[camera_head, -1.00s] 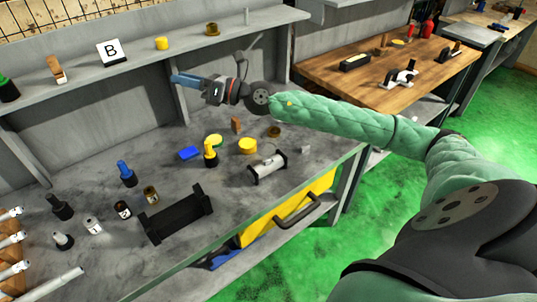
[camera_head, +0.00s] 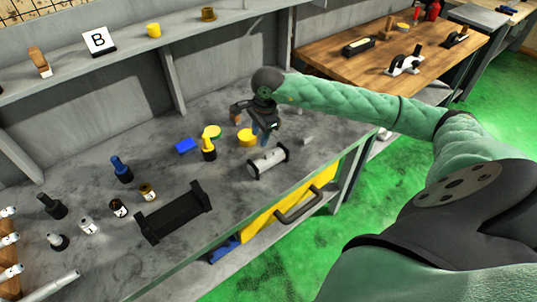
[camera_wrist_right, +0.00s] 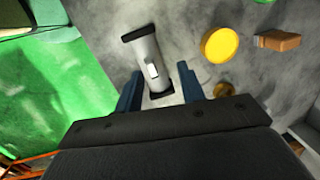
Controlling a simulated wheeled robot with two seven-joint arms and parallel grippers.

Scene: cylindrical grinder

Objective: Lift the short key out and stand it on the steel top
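A grey metal cylinder (camera_head: 268,163) with black end pieces lies on the grey steel top (camera_head: 225,185). In the wrist view the cylinder (camera_wrist_right: 145,50) has a small pale piece (camera_wrist_right: 152,70) on its upper side, which looks like the short key. My right gripper (camera_head: 264,138) is above the bench, beside and over the cylinder's back edge in the head view. In the wrist view its two blue fingers (camera_wrist_right: 158,72) are spread, with the cylinder's lower part and the pale piece in line between them. They hold nothing. My left gripper is not in view.
Yellow round pieces (camera_head: 247,137), a yellow-and-black piece (camera_head: 208,147) and a blue block (camera_head: 186,146) stand near the cylinder. A small grey block (camera_head: 307,140) lies to its right. A black cradle (camera_head: 173,213) stands at front left. The bench between is bare.

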